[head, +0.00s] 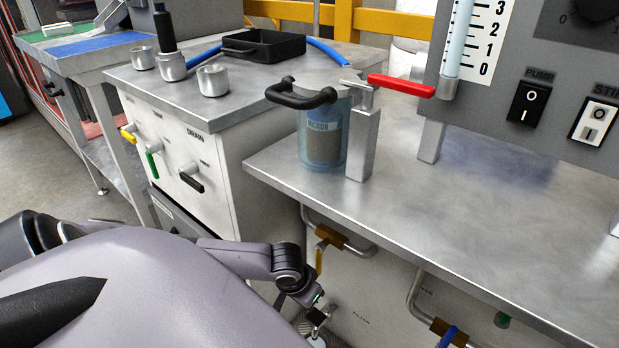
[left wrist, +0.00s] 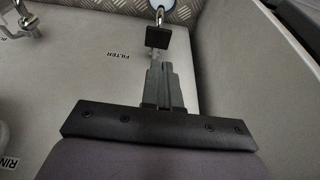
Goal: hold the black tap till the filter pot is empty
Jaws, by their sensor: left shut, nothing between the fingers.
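The filter pot (head: 323,145) is a clear bluish vessel with a dark core, under a black bar handle at the table's left end; I cannot tell its liquid level. My left gripper (head: 317,316) is low in front of the panel, beside the FILTER label. In the left wrist view the gripper (left wrist: 158,72) is shut and empty, pointing at a small square black tap (left wrist: 158,37) on metal. The fingertips are close to this black piece; I cannot tell if they touch. A pale blue disc (left wrist: 160,4) lies beyond it. My right gripper is not in view.
The left cabinet (head: 225,165) carries yellow, green and black levers (head: 192,183), with metal cups and a black tray (head: 262,45) on top. A red lever (head: 402,85) stands by the pot. Pipes with brass valves (head: 343,238) hang below the table (head: 470,200), whose middle is clear.

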